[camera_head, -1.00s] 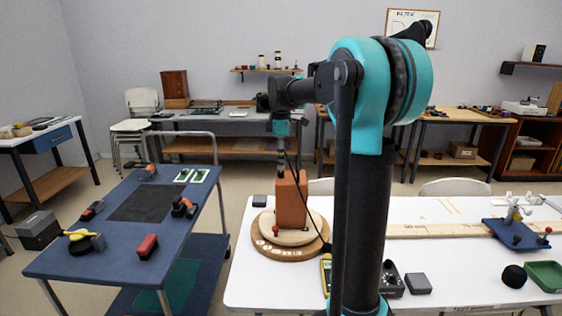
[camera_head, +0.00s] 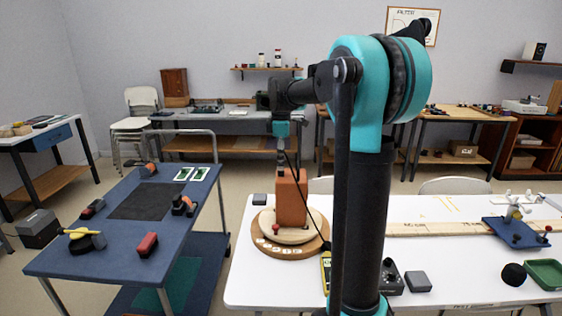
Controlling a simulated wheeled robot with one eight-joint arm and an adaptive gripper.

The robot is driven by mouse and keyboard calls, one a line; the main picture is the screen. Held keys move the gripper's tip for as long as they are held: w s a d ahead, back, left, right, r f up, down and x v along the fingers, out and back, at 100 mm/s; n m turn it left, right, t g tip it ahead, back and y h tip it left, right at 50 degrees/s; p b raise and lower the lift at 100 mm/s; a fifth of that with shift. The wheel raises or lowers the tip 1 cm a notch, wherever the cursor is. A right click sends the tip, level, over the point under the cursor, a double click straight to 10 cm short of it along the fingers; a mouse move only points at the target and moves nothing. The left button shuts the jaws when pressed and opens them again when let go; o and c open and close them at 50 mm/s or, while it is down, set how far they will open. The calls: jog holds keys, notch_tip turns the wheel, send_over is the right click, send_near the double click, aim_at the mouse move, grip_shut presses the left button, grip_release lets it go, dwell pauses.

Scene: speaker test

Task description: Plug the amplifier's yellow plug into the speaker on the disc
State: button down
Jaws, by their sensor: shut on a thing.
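The speaker (camera_head: 291,202) is an orange-brown upright box on a round pale disc (camera_head: 308,236) with a wider brown base (camera_head: 270,246), at the left of the white table. My gripper (camera_head: 282,157) points down at the speaker's top and is shut on a plug at the end of a thin black cable. The plug is too small to make out, and its colour does not show. I cannot tell whether it touches the speaker. The cable (camera_head: 297,187) runs down past the speaker's right side and behind my arm. A black box with a dial (camera_head: 391,281), perhaps the amplifier, stands partly behind my arm.
A yellow meter (camera_head: 326,266) lies at the disc's right. A blue cart (camera_head: 110,265) with several small items stands at the left. A blue stand (camera_head: 515,234) and green tray (camera_head: 545,273) are at the right.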

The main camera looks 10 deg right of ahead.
jog(key=shift+f, duration=0.1)
jog(key=c, duration=1.4)
grip_release()
